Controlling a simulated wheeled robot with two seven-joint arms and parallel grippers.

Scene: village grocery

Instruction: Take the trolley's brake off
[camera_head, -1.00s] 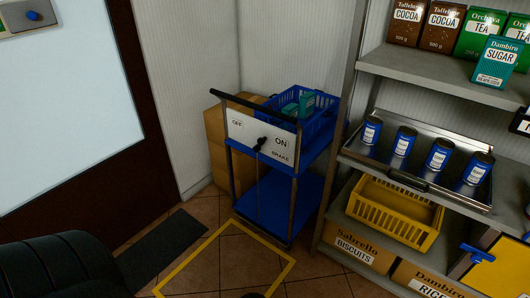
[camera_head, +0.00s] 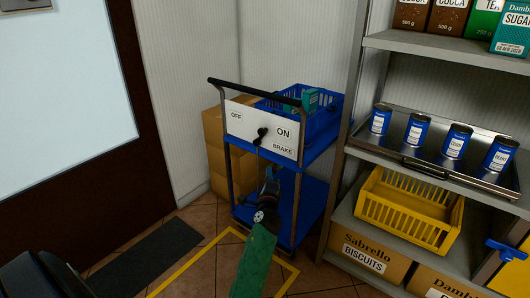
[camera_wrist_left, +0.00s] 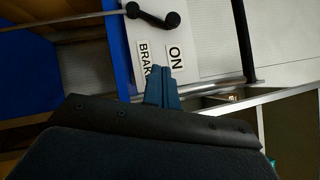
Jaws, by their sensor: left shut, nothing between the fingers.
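The blue trolley (camera_head: 233,172) stands against the wall. Its white front panel (camera_head: 240,121) is marked OFF at the left and ON at the right, with BRAKE below ON. A short black brake lever (camera_head: 262,133) sits mid-panel, its upper knob leaning slightly towards ON. The lever also shows at the top of the left wrist view (camera_wrist_left: 172,20), with a thin rod running from its other end. My left gripper (camera_head: 270,176) is shut and empty, in front of the trolley and below the lever. In the wrist view its fingers (camera_wrist_left: 163,88) point towards the BRAKE label, apart from the lever.
A blue basket (camera_head: 322,126) with teal packs rides on the trolley's top. Cardboard boxes (camera_head: 213,138) stand behind at the left. A shelf unit (camera_head: 420,57) with cans and a yellow crate (camera_head: 440,237) is close on the right. The floor left of the trolley holds a dark mat (camera_head: 140,258).

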